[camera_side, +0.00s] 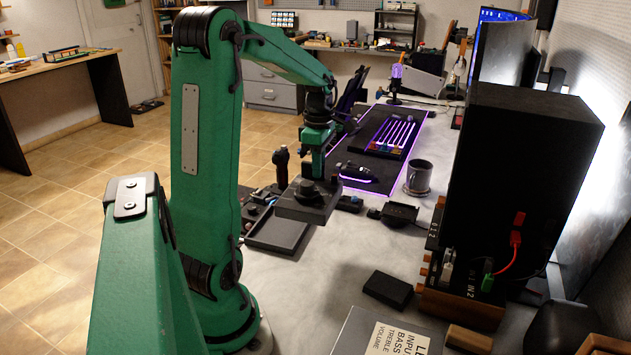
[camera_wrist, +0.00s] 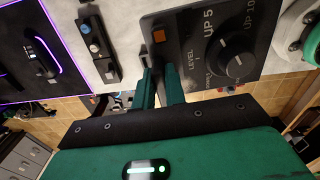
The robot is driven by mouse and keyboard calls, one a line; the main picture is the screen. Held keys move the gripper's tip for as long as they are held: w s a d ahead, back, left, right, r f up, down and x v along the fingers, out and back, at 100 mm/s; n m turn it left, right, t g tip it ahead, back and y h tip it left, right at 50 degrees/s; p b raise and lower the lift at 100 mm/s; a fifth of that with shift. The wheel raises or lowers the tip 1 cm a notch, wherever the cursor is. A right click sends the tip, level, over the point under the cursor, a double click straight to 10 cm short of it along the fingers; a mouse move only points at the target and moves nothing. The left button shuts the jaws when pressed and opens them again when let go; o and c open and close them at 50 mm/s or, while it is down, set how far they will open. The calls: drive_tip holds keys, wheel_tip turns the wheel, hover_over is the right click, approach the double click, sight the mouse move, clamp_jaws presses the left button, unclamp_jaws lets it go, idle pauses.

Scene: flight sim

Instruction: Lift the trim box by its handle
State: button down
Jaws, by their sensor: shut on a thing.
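The trim box (camera_side: 308,203) is a dark, flat box with a round knob on top. In the side view it hangs from my gripper (camera_side: 317,160) and appears raised, overlapping the right part of the dark tray (camera_side: 272,243). In the wrist view, the box (camera_wrist: 200,75) shows an orange square, a large dial and white lettering such as "UP 5" and "LEVEL". My gripper's green fingers (camera_wrist: 160,75) are close together at the left edge of the box, shut on its handle. The handle itself is mostly hidden by the fingers.
A joystick (camera_side: 281,165) stands just left of the box. A glowing keyboard (camera_side: 383,133), mouse (camera_side: 357,172) and mug (camera_side: 418,178) lie to the right. A tall black cabinet (camera_side: 525,170) stands far right. The grey desk near a small black block (camera_side: 388,289) is mostly clear.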

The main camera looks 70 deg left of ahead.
drive_tip(key=shift+r, duration=1.75)
